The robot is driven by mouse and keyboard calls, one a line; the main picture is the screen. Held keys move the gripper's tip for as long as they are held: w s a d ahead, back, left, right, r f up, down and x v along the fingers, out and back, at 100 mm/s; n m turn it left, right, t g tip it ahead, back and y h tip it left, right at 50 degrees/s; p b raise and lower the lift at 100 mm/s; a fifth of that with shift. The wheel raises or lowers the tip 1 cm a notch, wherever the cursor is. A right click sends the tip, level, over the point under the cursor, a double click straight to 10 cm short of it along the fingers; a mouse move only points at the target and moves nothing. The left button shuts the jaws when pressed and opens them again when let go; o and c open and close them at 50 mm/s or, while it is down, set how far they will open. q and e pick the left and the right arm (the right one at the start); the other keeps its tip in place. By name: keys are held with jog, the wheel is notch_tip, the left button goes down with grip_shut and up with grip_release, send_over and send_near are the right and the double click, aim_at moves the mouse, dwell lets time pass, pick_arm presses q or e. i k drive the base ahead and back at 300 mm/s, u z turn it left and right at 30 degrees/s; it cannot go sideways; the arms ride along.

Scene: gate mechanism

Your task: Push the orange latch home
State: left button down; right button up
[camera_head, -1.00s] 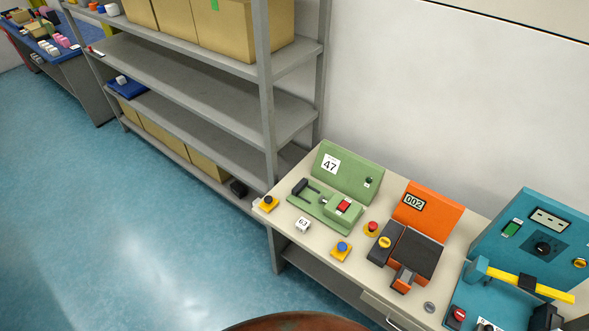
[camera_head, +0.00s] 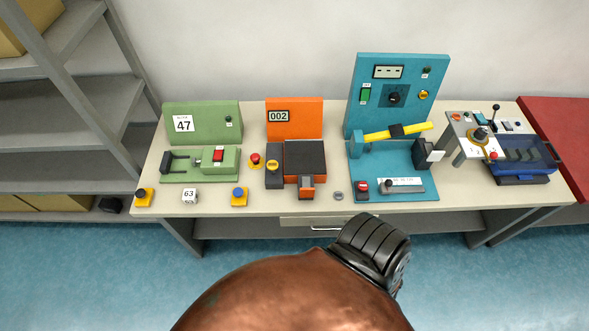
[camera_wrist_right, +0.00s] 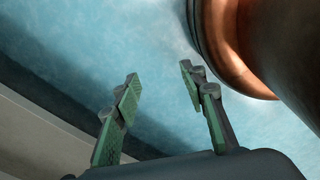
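The orange station stands mid-table in the head view, with an upright orange panel (camera_head: 294,118) marked 002. In front of the panel lies a dark grey plate (camera_head: 305,158) beside a dark block with a yellow knob (camera_head: 272,165). A small orange latch piece (camera_head: 306,187) sits at the plate's front edge; I cannot tell its exact position relative to a seat. My right gripper (camera_wrist_right: 158,73) is open and empty in the right wrist view, over blue floor and apart from the station. My left gripper is not in view.
A green station (camera_head: 203,121) marked 47 stands left of the orange one; a teal station (camera_head: 396,68) with a yellow bar stands right. An emergency-style red button (camera_head: 255,160) and blue button (camera_head: 239,196) are nearby. My copper-coloured arm is in front of the table (camera_head: 450,204).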

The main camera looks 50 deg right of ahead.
aim_at(307, 191)
jog(key=z, duration=1.9)
